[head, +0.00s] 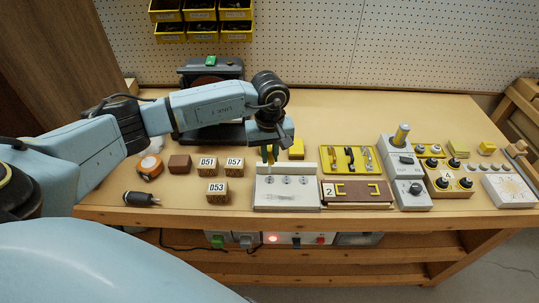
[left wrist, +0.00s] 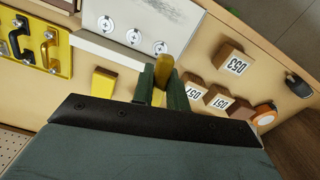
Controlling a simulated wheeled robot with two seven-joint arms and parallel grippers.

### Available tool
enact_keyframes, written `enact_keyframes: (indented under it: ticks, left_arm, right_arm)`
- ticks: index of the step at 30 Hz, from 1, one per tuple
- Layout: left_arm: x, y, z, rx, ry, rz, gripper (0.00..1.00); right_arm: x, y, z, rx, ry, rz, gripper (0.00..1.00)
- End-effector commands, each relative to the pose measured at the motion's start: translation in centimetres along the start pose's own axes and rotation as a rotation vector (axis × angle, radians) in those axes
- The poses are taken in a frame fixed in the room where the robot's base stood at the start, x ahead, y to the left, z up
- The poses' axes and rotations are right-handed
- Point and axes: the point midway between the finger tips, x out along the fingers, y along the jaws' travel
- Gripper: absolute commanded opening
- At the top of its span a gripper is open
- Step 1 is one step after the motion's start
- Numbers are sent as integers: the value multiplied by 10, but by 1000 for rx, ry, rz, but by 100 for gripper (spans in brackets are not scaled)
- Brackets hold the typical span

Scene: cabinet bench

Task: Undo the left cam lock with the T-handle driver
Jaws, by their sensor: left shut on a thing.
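The pale cam lock panel (head: 287,200) stands near the bench's front edge, with three round locks in a row. The left cam lock (head: 268,180) is the right-hand one in the left wrist view (left wrist: 160,47). My left gripper (head: 269,152) is just behind the panel's left end, pointing down. Its fingers are shut on a yellow piece (left wrist: 163,70), which looks like the T-handle driver's grip. The driver's shaft and tip are hidden, so I cannot tell whether it touches anything. My right gripper is out of view.
A yellow block (head: 296,148) stands behind the panel, right of the gripper. Numbered wooden blocks (head: 217,193) and a black-handled tool (head: 140,198) lie left. A yellow tray with handles (head: 347,159) and a brown panel (head: 356,193) are right.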

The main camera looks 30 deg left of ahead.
Motion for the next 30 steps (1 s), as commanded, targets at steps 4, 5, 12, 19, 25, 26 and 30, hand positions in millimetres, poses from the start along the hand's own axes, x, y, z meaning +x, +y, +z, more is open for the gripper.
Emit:
enact_keyframes:
  ticks: [4, 5, 12, 19, 25, 26, 30]
  left_arm:
    - [-12, 0, 0, 0, 0, -1, 0]
    - [-14, 0, 0, 0, 0, -1, 0]
    - [-32, 0, 0, 0, 1, -1, 0]
    - [-40, 0, 0, 0, 0, -1, 0]
    - [-40, 0, 0, 0, 0, -1, 0]
    - [-40, 0, 0, 0, 0, -1, 0]
    - [-40, 0, 0, 0, 0, -1, 0]
  right_arm:
    - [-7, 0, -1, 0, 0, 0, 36]
    - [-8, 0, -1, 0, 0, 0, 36]
    - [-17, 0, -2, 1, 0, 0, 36]
    - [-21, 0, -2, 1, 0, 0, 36]
    - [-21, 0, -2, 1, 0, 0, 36]
    - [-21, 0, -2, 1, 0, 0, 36]
    - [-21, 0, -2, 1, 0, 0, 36]
